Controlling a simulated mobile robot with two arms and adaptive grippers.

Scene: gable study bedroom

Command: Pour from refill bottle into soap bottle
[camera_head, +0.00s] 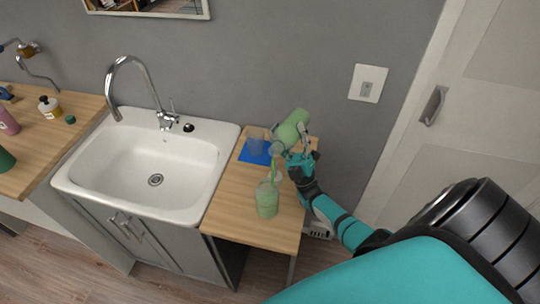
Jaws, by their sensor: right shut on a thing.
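The green refill bottle (293,126) is tilted above the right counter, with its mouth toward the lower left. My right gripper (302,148) is shut on it. A thin green stream runs down from its mouth to the soap bottle (267,200). The soap bottle is clear, stands upright on the wooden counter and has green liquid inside. The exact fill level is hard to tell. My left gripper is not in view.
A blue mat (262,158) with a clear cup (255,142) lies behind the soap bottle on the wooden counter (232,205). The white sink (190,205) is to the left. Several bottles stand on the left counter (40,165). A door (450,110) is at the right.

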